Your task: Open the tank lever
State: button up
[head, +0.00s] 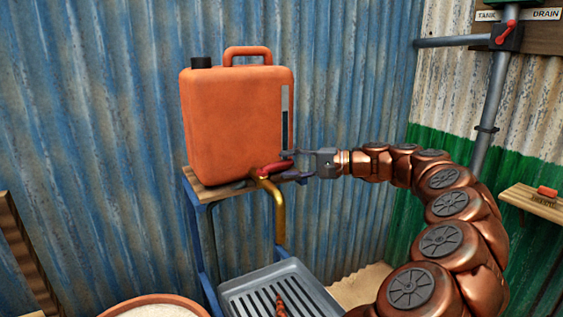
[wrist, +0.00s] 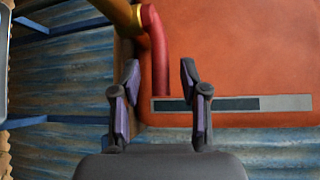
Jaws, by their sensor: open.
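The orange tank (head: 230,125) stands on a small wooden-topped blue stand in the head view. It has a black cap and a dark level strip on its right side. A red lever (head: 270,169) sits on the brass tap (head: 279,215) at the tank's lower front. In the wrist view the red lever (wrist: 157,50) runs down from the brass tap (wrist: 118,12), and its end reaches between my fingertips. My gripper (head: 292,165) is open, with one finger on either side of the lever's end in the wrist view (wrist: 160,78). I cannot tell whether either finger touches it.
A grey slotted tray (head: 322,300) lies below the tap. A round bowl (head: 155,298) of pale stuff stands at the lower left. A red-handled valve (head: 506,33) on pipes, with TANK and DRAIN labels, and a small shelf (head: 530,202) are on the right wall.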

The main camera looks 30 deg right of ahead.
jog(key=shift+x, duration=1.1)
grip_shut()
